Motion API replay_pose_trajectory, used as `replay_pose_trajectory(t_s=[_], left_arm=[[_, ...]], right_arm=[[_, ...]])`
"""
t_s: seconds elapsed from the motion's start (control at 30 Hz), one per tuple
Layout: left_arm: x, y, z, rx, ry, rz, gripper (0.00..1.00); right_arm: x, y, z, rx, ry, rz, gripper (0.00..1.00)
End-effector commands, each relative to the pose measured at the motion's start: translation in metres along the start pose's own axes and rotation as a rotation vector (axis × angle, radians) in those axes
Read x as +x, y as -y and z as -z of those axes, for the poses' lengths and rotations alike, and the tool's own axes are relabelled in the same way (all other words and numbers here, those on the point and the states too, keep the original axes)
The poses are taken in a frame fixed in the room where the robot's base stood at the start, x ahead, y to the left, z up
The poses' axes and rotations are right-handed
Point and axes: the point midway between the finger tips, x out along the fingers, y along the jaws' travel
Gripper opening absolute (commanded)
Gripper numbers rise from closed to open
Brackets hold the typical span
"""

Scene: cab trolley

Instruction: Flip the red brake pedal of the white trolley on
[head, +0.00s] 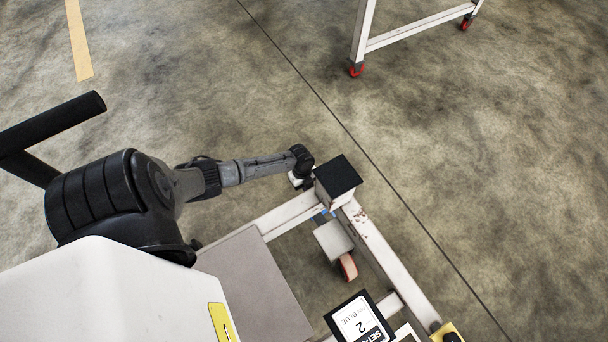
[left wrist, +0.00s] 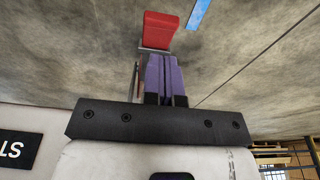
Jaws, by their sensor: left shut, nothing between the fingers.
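The white trolley (head: 370,235) shows in the lower middle of the head view, with a black-capped corner post. My left gripper (left wrist: 165,60) is shut and empty. Its two purple fingers lie together in the left wrist view. The red brake pedal (left wrist: 160,30) is straight beyond the fingertips there, close to them; whether they touch cannot be told. In the head view my left gripper's white body (head: 297,180) is beside the corner post, with its fingers hidden. The pedal cannot be made out there. My right gripper is not in view.
A black-framed label (head: 360,319) is at the bottom. A white frame on red castors (head: 410,35) stands at the top right. The concrete floor right of the trolley is clear.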

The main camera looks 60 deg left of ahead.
Motion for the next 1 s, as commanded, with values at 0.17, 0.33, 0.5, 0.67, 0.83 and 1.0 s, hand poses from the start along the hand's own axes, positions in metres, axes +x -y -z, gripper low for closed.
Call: replay_pose_trajectory(t_s=[0.17,0.33,0.5,0.67,0.83,1.0], left_arm=[[0.031,0.0,0.0,-0.002,-0.002,0.0,0.0],[0.044,0.0,0.0,-0.001,0.0,0.0,0.0],[0.05,0.0,0.0,0.0,0.0,0.0,0.0],[0.05,0.0,0.0,0.0,0.0,0.0,0.0],[0.05,0.0,0.0,0.0,0.0,0.0,0.0],[0.049,-0.006,-0.001,0.0,0.001,-0.001,0.0]], right_arm=[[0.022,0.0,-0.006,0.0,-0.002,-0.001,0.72],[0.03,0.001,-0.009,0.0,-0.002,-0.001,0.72],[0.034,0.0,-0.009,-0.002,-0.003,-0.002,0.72],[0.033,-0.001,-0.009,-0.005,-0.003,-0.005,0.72],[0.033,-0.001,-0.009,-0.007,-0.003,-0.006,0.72],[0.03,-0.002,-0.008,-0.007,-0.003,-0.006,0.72]])
